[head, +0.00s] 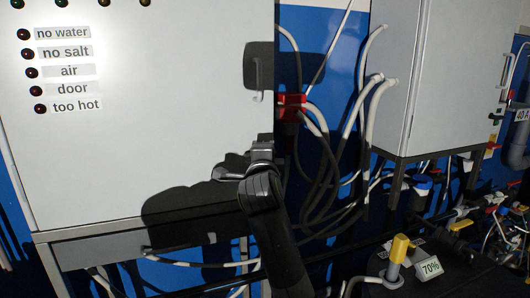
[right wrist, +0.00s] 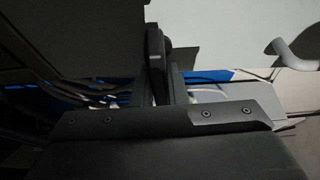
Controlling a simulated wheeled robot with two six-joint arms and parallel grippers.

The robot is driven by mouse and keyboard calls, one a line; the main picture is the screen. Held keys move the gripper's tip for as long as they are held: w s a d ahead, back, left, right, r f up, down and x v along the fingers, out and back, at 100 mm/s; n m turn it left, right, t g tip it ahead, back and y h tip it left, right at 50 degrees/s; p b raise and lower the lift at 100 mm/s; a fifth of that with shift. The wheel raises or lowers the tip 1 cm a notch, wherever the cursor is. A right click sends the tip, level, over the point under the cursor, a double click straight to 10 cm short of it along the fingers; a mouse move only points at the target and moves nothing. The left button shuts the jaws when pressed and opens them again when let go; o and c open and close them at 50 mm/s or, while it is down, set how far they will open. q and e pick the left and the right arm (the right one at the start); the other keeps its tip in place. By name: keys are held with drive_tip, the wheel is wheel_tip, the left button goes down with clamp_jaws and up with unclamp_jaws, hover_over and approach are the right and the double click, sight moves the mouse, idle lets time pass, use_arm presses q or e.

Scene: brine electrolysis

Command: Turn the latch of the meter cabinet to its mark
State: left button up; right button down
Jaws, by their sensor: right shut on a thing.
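A large pale grey cabinet (head: 150,170) fills the left of the head view, with a column of warning labels and dark lamps. My right gripper (head: 261,153), on the arm rising from below, is at the right edge of this cabinet's front. It is shut on what appears to be the latch, mostly hidden by the fingers, so its angle and mark cannot be read. In the right wrist view the dark fingers (right wrist: 157,55) are close together against the pale surface. A curved handle (head: 258,80) is above the gripper; a similar one (right wrist: 290,54) shows in the wrist view. My left gripper is not in view.
A second grey cabinet (head: 440,70) stands at the right on a frame. Dark and white hoses and a red fitting (head: 291,107) hang between the cabinets. A yellow-topped post (head: 398,250) and a "70%" sign (head: 431,267) are at the lower right.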

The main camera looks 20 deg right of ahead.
drive_tip(key=shift+m, duration=0.3)
drive_tip(key=c, duration=1.4)
unclamp_jaws()
drive_tip(key=shift+c, duration=0.2)
drive_tip(key=shift+s+f, duration=0.1)
